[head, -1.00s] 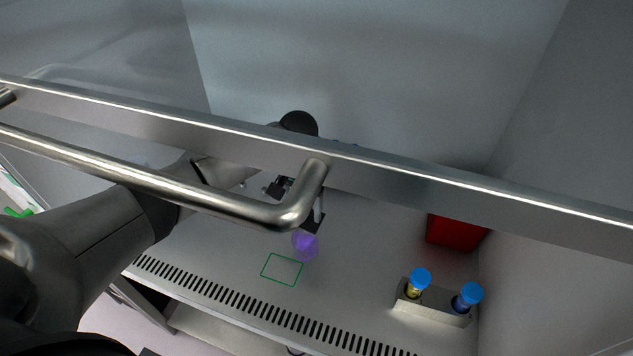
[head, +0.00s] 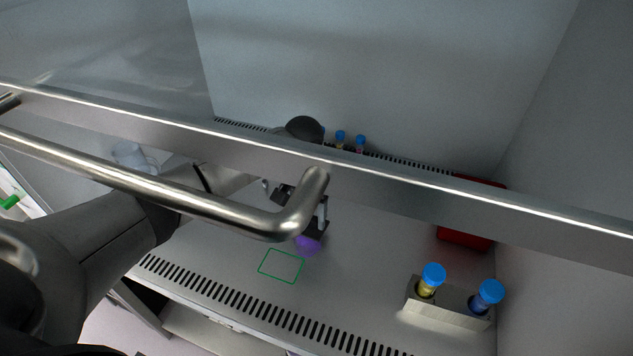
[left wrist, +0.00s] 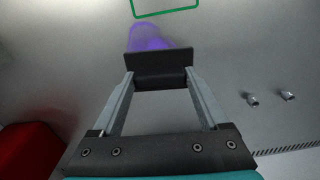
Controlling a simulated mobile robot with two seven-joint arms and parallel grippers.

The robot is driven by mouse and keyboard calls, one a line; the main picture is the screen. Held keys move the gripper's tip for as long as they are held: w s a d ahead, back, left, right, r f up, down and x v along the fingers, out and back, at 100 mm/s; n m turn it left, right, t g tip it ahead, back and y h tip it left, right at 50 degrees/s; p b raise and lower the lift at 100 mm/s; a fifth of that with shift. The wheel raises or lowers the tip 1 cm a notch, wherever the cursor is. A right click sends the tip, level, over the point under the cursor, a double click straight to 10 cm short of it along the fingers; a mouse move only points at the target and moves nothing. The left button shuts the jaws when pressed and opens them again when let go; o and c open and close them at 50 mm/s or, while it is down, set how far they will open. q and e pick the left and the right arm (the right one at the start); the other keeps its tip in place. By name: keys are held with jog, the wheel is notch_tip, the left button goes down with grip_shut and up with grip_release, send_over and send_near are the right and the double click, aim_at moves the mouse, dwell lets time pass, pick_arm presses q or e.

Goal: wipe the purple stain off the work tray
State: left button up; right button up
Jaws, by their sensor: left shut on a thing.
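A purple stain (head: 308,245) lies on the grey work tray (head: 365,270), just right of a green outlined square. In the left wrist view the stain (left wrist: 148,36) shows beyond a dark flat pad (left wrist: 160,64). My left gripper (head: 320,212) is shut on the dark pad (head: 317,230). The pad overlaps the far part of the stain in the head view; I cannot tell whether it touches the tray. The metal sash bar hides part of my left wrist. My right gripper is not in view.
The metal sash frame (head: 420,186) with its handle (head: 170,190) crosses in front. A rack (head: 445,313) with two blue-capped tubes stands at the right, a red container (head: 462,240) behind it. The green square (head: 282,266) is empty. Two more capped tubes (head: 350,141) stand at the back.

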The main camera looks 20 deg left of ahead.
pick_arm(q)
jog(key=shift+f, duration=0.15)
dwell(0.6)
jog(key=shift+f+b, duration=0.45)
jog(key=shift+f, duration=0.7)
